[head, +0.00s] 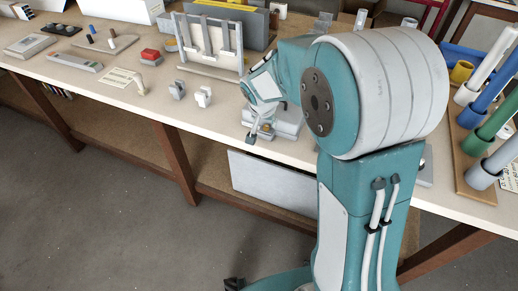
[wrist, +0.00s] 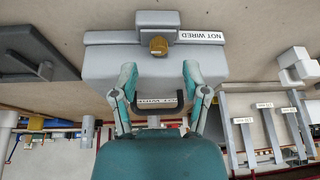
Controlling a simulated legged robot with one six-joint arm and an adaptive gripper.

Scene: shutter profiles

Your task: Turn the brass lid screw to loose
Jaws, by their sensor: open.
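The brass lid screw (wrist: 158,45) shows in the wrist view as a small gold block on the edge of a grey box (wrist: 110,62). The box bears a "NOT WIRED" label. My gripper (wrist: 160,68) is open, with its two teal fingers apart on either side below the screw in the picture. Nothing is held between them. I cannot tell whether a finger touches the box. In the head view, my gripper (head: 260,134) is over the grey box (head: 288,126) at the bench's front edge. My arm hides part of the box there, and I cannot make out the screw.
A dark labelled bracket (wrist: 158,101) shows between my fingers. Two small clips (head: 203,96) stand left of the box on the bench (head: 150,112). A white rack (head: 210,45) stands behind. Coloured tubes (head: 480,95) stand at right. The bench's left front has free patches.

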